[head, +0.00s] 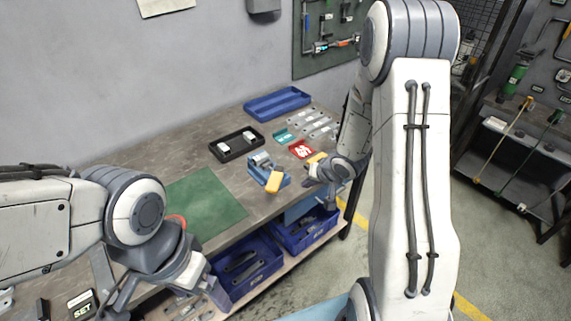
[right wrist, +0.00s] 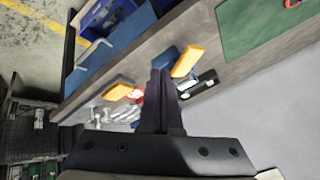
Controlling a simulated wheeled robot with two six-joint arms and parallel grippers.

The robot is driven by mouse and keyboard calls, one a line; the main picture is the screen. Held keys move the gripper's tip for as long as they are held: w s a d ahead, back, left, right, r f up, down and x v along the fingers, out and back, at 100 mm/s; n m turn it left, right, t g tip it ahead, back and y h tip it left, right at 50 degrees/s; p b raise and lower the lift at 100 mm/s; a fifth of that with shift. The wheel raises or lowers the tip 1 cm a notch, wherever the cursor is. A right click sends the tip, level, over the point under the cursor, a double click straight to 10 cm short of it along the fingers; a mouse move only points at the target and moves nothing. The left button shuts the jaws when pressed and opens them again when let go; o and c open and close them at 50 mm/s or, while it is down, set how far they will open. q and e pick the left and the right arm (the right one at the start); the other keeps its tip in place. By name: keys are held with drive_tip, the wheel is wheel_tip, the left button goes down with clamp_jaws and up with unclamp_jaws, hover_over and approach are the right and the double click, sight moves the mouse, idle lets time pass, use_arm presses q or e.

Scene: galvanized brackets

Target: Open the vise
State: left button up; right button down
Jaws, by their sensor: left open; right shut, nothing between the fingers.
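The small blue vise (head: 262,165) stands near the front edge of the bench, with a yellow piece (head: 274,181) at its front. My right gripper (head: 306,182) is just to the right of the vise, shut and empty. I cannot tell how far apart the vise jaws are. A second yellow piece (head: 317,158) shows beside my right gripper. My left gripper (head: 196,296) is open and empty, low at the bench's front left, away from the vise.
A black tray (head: 238,152) with pale parts, a blue tray (head: 277,113), a red item (head: 302,149) and several metal brackets (head: 318,122) lie behind the vise. A green mat (head: 203,207) lies bare to its left. Blue bins (head: 246,268) stand on the shelf below.

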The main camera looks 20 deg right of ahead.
sight(275, 179)
use_arm(q)
wheel_tip(275, 179, up, 4)
drive_tip(key=p, duration=0.3)
drive_tip(key=shift+r, duration=0.1)
use_arm(e)
drive_tip(key=w+a+f+m, duration=0.1)
drive_tip(key=w+a+f, duration=0.3)
drive_tip(key=w+f, duration=0.3)
drive_tip(key=shift+w+f+y, duration=0.25)
drive_tip(key=shift+w+y, duration=0.05)
drive_tip(key=shift+w, duration=0.15)
